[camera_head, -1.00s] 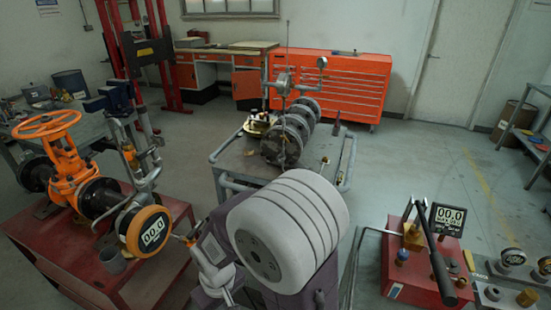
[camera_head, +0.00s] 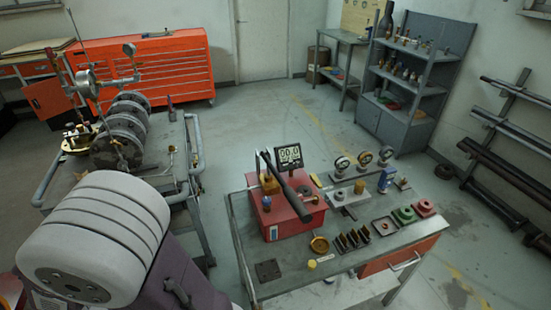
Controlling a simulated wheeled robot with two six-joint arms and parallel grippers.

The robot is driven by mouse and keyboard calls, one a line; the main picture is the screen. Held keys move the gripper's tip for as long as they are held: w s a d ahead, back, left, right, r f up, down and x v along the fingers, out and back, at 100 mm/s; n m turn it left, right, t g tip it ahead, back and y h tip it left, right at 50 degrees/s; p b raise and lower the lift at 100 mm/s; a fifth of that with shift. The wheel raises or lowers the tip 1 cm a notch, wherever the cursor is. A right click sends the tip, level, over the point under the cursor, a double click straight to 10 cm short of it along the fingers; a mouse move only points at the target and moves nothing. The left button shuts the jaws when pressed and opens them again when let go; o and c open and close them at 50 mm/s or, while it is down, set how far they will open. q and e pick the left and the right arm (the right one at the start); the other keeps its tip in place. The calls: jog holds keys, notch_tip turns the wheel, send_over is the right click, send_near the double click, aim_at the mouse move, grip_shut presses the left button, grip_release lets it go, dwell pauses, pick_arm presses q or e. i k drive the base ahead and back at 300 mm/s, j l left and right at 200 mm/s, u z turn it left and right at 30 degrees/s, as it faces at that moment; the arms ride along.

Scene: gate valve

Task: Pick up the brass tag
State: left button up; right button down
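I cannot pick out the brass tag for certain. A small brass-coloured piece (camera_head: 172,150) lies on the grey cart (camera_head: 196,165) at the left, too small to make out. A round brass-coloured dish (camera_head: 319,245) sits on the workbench at the front, left of a black slotted rack. A yellow-brass disc (camera_head: 78,139) is on the flanged assembly at the far left. Neither of my grippers shows in this view. A large pale rounded part of my own body covers the lower left and hides the near side of the cart.
The workbench (camera_head: 240,225) holds a red box with a black lever (camera_head: 296,214), a digital display (camera_head: 289,157), several gauges, and red and green blocks (camera_head: 404,215). A shelf unit (camera_head: 412,85) and pipe rack (camera_head: 505,135) stand at right. Floor between cart and bench is open.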

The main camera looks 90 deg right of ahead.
aim_at(343, 239)
jog(key=k+l+z, duration=0.1)
jog(key=k+l, duration=0.8)
jog(key=k, duration=0.3)
jog(key=k+l, duration=0.95)
jog(key=k, duration=0.2)
jog(key=k+l+z, duration=0.15)
jog(key=k+l, duration=0.85)
jog(key=k, duration=0.15)
